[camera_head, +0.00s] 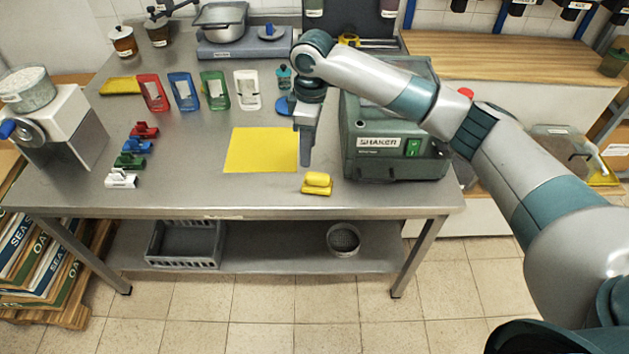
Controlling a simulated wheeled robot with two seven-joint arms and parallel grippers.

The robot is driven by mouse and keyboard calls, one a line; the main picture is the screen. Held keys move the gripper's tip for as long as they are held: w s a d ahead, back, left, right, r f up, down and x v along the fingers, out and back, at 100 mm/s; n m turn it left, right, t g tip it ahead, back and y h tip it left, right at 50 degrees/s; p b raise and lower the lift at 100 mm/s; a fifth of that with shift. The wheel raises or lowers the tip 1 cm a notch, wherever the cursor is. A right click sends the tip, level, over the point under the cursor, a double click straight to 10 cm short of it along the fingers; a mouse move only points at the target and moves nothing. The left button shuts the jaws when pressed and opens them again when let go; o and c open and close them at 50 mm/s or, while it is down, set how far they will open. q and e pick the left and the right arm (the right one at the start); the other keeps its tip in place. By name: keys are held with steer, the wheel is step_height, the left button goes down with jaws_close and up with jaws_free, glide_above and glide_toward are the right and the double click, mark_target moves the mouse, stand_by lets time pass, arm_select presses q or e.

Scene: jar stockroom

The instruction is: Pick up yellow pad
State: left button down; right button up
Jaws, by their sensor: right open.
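A small yellow pad (316,189) with a rounded grip on top rests near the front edge of the steel table (200,195). My right gripper (306,160) points down just behind and above it, with a gap between them. Its fingers overlap in this view; it is open and holds nothing that I can see. A flat yellow sheet (258,152) lies on the table to the left of my gripper. My left gripper is not in view.
The green shaker (368,165) stands close to the right of my gripper. Red, blue, green and white handled pieces (122,180) sit at the left. Coloured holders (215,90) and a scale (240,47) stand behind. Bare table lies left of the yellow sheet.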

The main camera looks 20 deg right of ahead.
step_height(320, 180, up, 4)
glide_above(316, 175)
steer(key=shift+r+h, duration=0.1)
steer(key=shift+h, duration=0.2)
step_height(316, 175, down, 12)
steer(key=p, duration=0.4)
steer(key=shift+r, duration=0.25)
steer(key=shift+f, duration=0.4)
